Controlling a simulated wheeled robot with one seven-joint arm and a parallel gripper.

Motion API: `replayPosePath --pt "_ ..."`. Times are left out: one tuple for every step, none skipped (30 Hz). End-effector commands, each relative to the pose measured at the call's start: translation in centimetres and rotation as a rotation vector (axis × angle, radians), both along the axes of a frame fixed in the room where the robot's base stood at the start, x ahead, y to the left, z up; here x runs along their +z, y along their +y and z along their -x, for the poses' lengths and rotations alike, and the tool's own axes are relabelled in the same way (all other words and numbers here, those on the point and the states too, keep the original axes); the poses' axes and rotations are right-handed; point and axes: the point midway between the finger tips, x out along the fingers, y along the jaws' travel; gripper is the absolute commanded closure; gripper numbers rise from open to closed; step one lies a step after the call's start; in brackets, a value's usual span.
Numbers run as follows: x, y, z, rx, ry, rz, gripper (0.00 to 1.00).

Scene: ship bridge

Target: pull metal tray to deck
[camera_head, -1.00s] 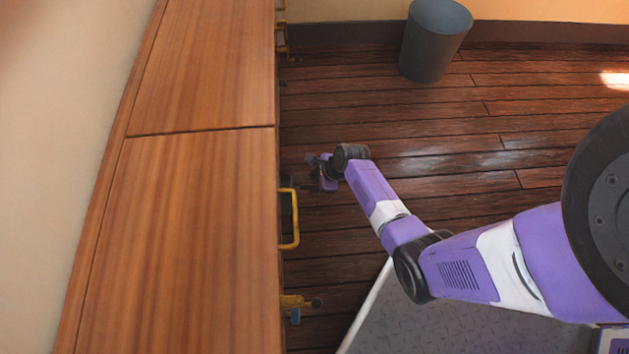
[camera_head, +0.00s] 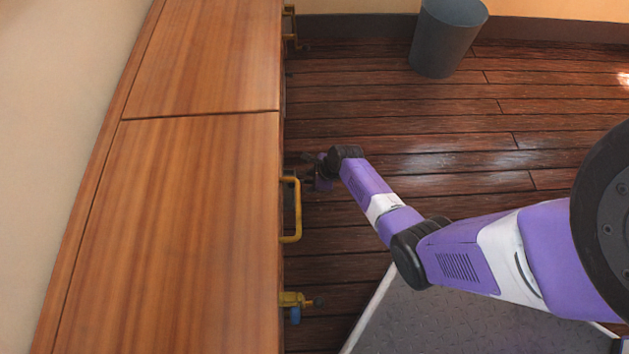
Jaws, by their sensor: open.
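I cannot make out a metal tray in the camera head view. The dark plank deck (camera_head: 450,165) spreads to the right of the wooden cabinet. My gripper (camera_head: 303,165) is low beside the cabinet front, beyond the yellow handle. It is small and dark in the picture, and the cabinet edge may hide part of it. It is open, and I see nothing held in it. What lies directly in front of its fingers is hidden or too dark to tell.
The wooden cabinet (camera_head: 200,210) fills the left, with a yellow handle (camera_head: 292,210) and a brass fitting (camera_head: 292,300) sticking out. A grey bin (camera_head: 447,40) stands by the far wall. A grey patterned plate (camera_head: 430,320) lies below my arm, possibly mine. Planks between are clear.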

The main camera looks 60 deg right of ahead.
Motion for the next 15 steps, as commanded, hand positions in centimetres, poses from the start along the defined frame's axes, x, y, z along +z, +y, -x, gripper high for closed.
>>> replayPosePath --pt "-0.41 -0.04 -0.14 0.0 -0.001 0.001 0.56" --pt "-0.48 -0.04 -0.19 0.0 -0.001 0.001 0.56" --pt "-0.53 -0.04 -0.25 0.0 -0.001 0.001 0.56" --pt "-0.55 -0.03 -0.27 0.0 -0.001 0.001 0.56" --pt "-0.57 -0.03 -0.28 0.0 -0.001 0.001 0.56" --pt "-0.55 -0.03 -0.29 0.0 -0.001 0.001 0.56" --pt "-0.54 -0.02 -0.29 0.0 -0.001 0.001 0.56" --pt "-0.53 -0.02 -0.29 0.0 -0.001 0.001 0.56" --pt "-0.51 -0.03 -0.29 0.0 -0.001 0.001 0.56" --pt "-0.51 -0.02 -0.29 0.0 -0.001 0.001 0.56" --pt "-0.51 -0.02 -0.29 0.0 -0.001 0.001 0.56" --pt "-0.51 -0.02 -0.29 0.0 -0.001 0.001 0.56" --pt "-0.51 -0.02 -0.29 0.0 -0.001 0.001 0.6" --pt "-0.51 -0.02 -0.29 0.0 -0.001 0.001 0.66" --pt "-0.51 -0.02 -0.29 0.0 -0.001 0.001 0.74"
